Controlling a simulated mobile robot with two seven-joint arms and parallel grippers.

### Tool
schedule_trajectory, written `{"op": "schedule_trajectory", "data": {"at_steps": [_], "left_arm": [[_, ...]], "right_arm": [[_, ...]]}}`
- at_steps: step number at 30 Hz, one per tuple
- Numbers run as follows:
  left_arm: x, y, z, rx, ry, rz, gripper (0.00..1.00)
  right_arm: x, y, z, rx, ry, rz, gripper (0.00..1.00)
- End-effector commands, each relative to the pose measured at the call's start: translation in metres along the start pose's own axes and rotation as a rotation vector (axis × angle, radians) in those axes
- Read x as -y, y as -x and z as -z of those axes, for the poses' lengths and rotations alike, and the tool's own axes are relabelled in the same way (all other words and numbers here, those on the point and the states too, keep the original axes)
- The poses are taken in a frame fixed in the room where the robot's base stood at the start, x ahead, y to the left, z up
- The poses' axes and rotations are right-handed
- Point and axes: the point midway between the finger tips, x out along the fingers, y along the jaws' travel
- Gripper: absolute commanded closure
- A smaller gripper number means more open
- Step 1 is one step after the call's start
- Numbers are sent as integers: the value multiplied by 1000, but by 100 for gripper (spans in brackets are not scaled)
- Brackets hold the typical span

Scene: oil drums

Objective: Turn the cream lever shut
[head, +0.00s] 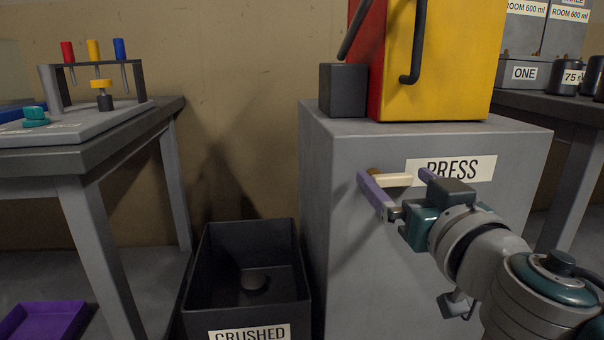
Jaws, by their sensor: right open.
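The cream lever (394,180) sticks out sideways, roughly level, from a brass-coloured pivot on the front of the grey press cabinet (350,240). It is just left of the PRESS label (466,168). My right gripper (396,192) is open in front of the cabinet, with one purple finger left of and below the lever and the other at the lever's right end. The lever shows between the fingers; I cannot tell whether they touch it. The right finger partly covers the label. My left gripper is not in view.
A red and yellow machine (440,60) with dark handles stands on the cabinet, beside a dark grey block (343,90). A black bin (200,290) labelled CRUSHED sits on the floor at left. Tables stand at left (75,155) and right (560,108). A purple tray (45,320) lies low at left.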

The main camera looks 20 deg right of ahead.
Motion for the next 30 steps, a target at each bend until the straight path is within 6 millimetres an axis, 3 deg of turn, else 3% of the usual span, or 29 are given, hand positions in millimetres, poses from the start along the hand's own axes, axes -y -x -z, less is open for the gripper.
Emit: {"op": "schedule_trajectory", "data": {"at_steps": [8, 30], "left_arm": [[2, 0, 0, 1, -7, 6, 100], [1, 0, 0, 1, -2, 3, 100]], "right_arm": [[0, -1, 0, 0, 0, 0, 2], [0, -1, 0, 0, 0, 0, 83]]}}
